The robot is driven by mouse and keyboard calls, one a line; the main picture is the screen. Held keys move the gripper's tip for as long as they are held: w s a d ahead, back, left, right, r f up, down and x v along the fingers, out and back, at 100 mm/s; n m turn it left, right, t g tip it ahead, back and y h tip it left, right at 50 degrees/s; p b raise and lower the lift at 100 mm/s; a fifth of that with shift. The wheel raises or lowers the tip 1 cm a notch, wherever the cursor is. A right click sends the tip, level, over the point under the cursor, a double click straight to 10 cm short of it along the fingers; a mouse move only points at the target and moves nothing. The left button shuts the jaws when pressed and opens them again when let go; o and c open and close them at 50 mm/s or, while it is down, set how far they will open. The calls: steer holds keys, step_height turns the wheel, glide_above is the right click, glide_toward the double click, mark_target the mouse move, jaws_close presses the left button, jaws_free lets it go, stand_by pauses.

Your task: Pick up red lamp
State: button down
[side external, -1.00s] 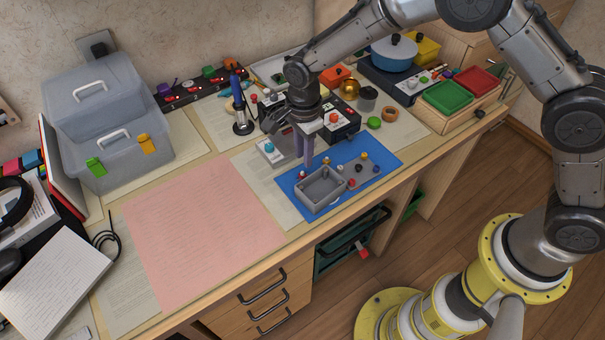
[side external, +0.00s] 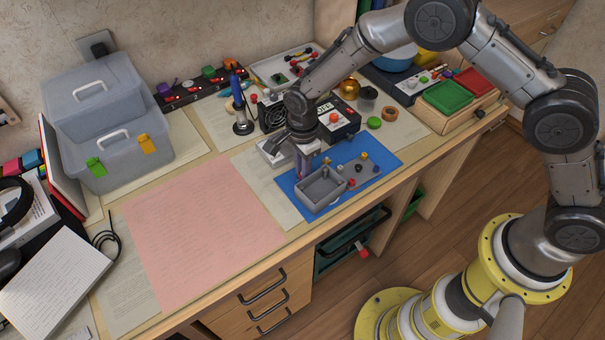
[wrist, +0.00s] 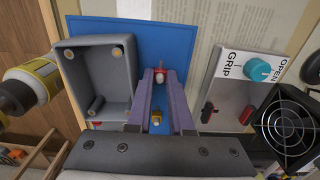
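The red lamp (wrist: 159,75) is a small red-topped piece at the blue mat (wrist: 165,38), seen between my fingertips in the wrist view. My gripper (wrist: 159,82) has two purple fingers pointing down, one on each side of the lamp. A gap shows between the fingers, but I cannot tell whether the tips touch the lamp. A small yellow-topped piece (wrist: 156,117) also shows between the fingers, nearer the palm in the picture. In the side external view my gripper (side external: 303,172) is low at the mat's left edge, and the red lamp cannot be made out.
A grey open box (side external: 322,190) stands on the mat close beside my fingers. A grey plate with several coloured pieces (side external: 360,172) is to its right. A box marked OPEN and GRIP with a teal knob (wrist: 257,69) and a black fan (wrist: 290,120) are on the other side.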

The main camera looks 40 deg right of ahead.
stand_by(0.4)
steer(key=shift+r, duration=0.8)
steer(key=s+d+r, duration=0.2)
steer(key=s+r, duration=0.3)
steer(key=r, duration=0.3)
steer(key=s+d+r+n, duration=0.1)
steer(key=s+d+r, duration=0.1)
steer(key=s, duration=0.5)
steer(key=s+d+r, duration=0.2)
steer(key=s, duration=0.4)
glide_above(320, 193)
steer(key=f, duration=0.9)
steer(key=shift+s+d+f, duration=0.1)
steer(key=shift+s+f, duration=0.1)
steer(key=shift+w+f, duration=0.15)
steer(key=shift+f, duration=1.65)
